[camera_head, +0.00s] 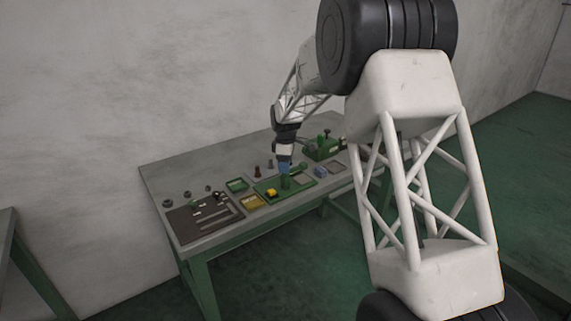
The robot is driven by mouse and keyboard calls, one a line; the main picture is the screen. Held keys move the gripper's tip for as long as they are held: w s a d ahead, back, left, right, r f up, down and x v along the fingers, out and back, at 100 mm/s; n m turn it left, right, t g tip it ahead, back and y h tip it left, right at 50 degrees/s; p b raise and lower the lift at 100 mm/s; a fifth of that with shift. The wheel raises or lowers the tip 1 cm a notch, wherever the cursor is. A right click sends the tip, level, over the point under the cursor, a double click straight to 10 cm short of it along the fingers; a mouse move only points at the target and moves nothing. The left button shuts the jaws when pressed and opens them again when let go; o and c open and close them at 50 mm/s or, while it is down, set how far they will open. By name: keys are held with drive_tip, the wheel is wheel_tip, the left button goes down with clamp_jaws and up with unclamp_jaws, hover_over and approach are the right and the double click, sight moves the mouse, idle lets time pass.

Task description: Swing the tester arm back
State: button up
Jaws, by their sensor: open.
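My gripper (284,167) points down over the workbench, at the green fixture (272,193) in the middle of the top. A green upright post (285,183) stands on this fixture, directly below my fingertips. I cannot tell whether they touch it. A green rounded piece (303,166) shows just right of the gripper; it may be part of a tester arm, but it is too small to be sure. A yellow block (271,193) is on the fixture's left part. My gripper is open, and nothing is seen held in it.
A green machine with a dark knob (323,147) stands at the back right of the bench (165,168). Small dark parts line the back left.

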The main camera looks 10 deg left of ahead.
clamp_jaws()
idle(0.3)
drive_tip(key=shift+n, duration=0.4)
drive_tip(key=n, duration=0.8)
drive_tip(key=shift+n, duration=0.4)
drive_tip(key=n, duration=0.4)
drive_tip(key=shift+n, duration=2.2)
